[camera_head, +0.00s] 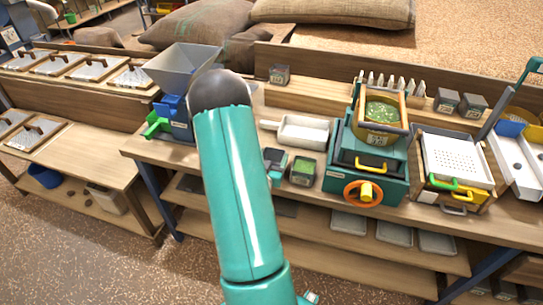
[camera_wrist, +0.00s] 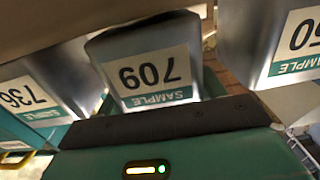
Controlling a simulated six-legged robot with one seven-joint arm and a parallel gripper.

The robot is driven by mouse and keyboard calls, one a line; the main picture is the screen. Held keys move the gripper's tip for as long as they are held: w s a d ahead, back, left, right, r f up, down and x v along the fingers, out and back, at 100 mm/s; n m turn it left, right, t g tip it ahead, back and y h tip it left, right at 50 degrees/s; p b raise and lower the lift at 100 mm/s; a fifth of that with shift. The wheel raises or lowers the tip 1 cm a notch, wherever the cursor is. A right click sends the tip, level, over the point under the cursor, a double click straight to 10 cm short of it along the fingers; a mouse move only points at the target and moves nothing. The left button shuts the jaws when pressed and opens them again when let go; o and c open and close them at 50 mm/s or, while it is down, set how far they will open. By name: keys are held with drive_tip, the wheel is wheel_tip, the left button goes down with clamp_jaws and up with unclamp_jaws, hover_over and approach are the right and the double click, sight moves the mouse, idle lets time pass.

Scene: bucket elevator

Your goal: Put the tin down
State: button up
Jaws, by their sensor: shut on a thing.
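A grey tin labelled SAMPLE 709 (camera_wrist: 150,68) fills the middle of the wrist view, its label upside down. It sits right against the dark edge of my gripper (camera_wrist: 165,125), which appears shut on it; the fingertips are not clearly seen. A tin labelled 736 (camera_wrist: 42,90) is on the left, and another whose label ends in 50 (camera_wrist: 272,40) is on the right. Two small tins (camera_head: 275,160) (camera_head: 303,171) stand on the bench (camera_head: 250,143) just right of my arm.
A white scoop tray (camera_head: 303,132) lies behind the small tins. A teal machine with an orange handwheel (camera_head: 362,193) stands to their right. A grey hopper (camera_head: 182,65) stands left of my arm. More tins (camera_head: 446,100) (camera_head: 473,105) (camera_head: 279,75) stand on the back shelf (camera_head: 320,96).

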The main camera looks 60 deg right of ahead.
drive_tip(key=shift+s+a, duration=0.1)
drive_tip(key=shift+a, duration=0.1)
drive_tip(key=shift+s+f, duration=0.1)
drive_tip(key=shift+d+f, duration=0.1)
drive_tip(key=shift+d, duration=0.1)
drive_tip(key=shift+a, duration=0.15)
drive_tip(key=o, duration=0.7)
drive_tip(key=shift+f, duration=0.15)
drive_tip(key=o, duration=0.5)
drive_tip(key=shift+c, duration=0.2)
